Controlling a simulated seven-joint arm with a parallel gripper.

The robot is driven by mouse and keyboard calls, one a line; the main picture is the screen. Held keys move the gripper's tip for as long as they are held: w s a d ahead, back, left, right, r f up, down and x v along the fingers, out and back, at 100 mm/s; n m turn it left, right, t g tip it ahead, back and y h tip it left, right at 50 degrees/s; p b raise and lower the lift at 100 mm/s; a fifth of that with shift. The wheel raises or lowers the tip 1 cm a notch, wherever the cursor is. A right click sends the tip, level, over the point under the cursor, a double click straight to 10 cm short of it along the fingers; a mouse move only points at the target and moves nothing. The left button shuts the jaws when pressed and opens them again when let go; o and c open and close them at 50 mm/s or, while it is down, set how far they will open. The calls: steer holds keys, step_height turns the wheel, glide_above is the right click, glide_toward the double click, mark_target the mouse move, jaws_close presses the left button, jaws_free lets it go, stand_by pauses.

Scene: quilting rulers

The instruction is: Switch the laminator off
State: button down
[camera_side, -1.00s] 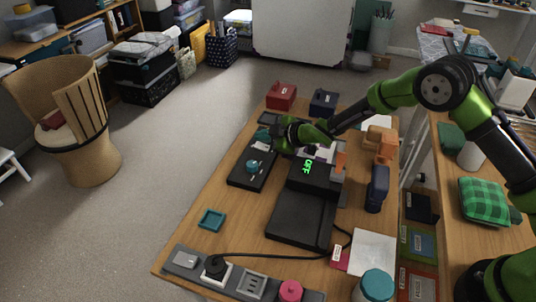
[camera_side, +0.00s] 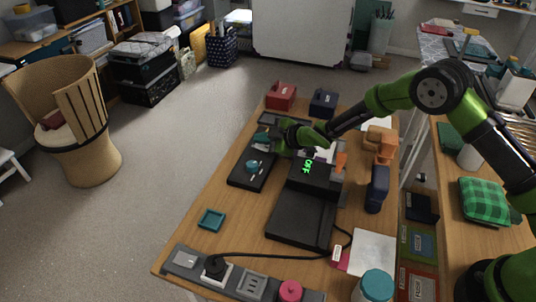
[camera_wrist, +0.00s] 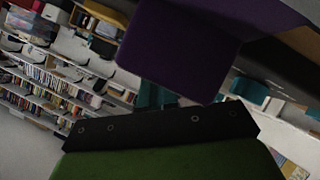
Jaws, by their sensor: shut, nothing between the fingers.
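The laminator (camera_side: 318,174) is a black machine on the wooden table, with a long flat black tray in front of it. Its display (camera_side: 307,166) shows green letters that read OFF. My gripper (camera_side: 283,149) is shut and empty, low over the table just left of and behind the laminator's display end. The fingertips are small and dark, and I cannot tell whether they touch anything. In the wrist view, a dark bar with screws and a green part fill the bottom, and a purple block (camera_wrist: 180,50) hangs close above. The laminator's switch cannot be made out.
A black board with a teal knob (camera_side: 253,165) lies left of the laminator. A red box (camera_side: 281,96) and a navy box (camera_side: 323,102) stand behind. An orange device (camera_side: 381,142) and a blue one (camera_side: 377,188) stand right. A cable runs to the front power strip (camera_side: 186,259).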

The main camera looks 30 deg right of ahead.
steer(key=shift+a+f, duration=0.1)
steer(key=shift+f, duration=0.65)
stand_by(0.3)
steer(key=shift+s+d+r, duration=0.15)
steer(key=shift+r, duration=0.2)
steer(key=shift+s+d+r, duration=0.15)
steer(key=shift+r, duration=0.2)
steer(key=shift+d+r, duration=0.1)
steer(key=shift+d, duration=0.1)
steer(key=shift+w+d+r, duration=0.1)
steer(key=shift+r, duration=0.1)
steer(key=shift+d+r, duration=0.1)
steer(key=shift+r, duration=0.25)
steer(key=shift+s+d+r, duration=0.1)
steer(key=shift+s+r, duration=0.2)
steer(key=shift+r, duration=0.7)
steer(key=shift+s+r, duration=0.25)
steer(key=shift+r, duration=0.75)
